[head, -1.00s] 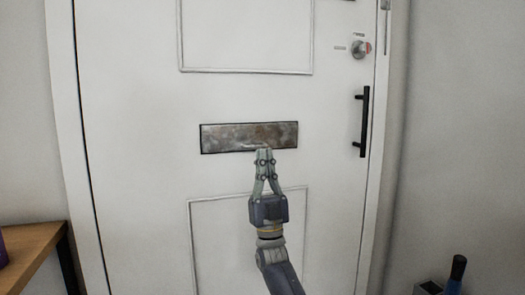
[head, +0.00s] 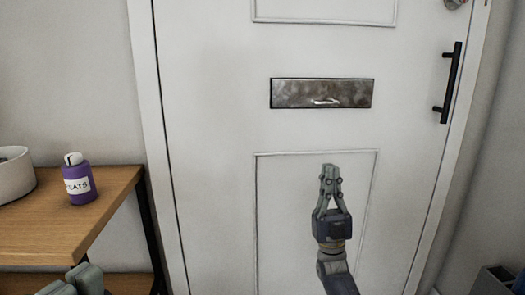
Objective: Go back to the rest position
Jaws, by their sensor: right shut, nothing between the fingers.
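My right gripper (head: 328,172) is shut and empty. It points up in front of the lower panel of the white door (head: 215,130). Its tips are below the metal letter plate (head: 300,93) and apart from it. The letter plate looks closed, with a small bright pull near its lower edge. What look like the grey-green fingers of my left gripper (head: 72,283) show at the bottom left edge, by the wooden shelf. Most of that gripper is out of the picture, so its opening is unclear.
A wooden shelf unit (head: 110,187) stands at the left, with a purple treats jar (head: 78,184) and a white bowl (head: 14,174) on top. The door has a black handle (head: 448,83) at its right. A dark box (head: 494,281) stands at the bottom right.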

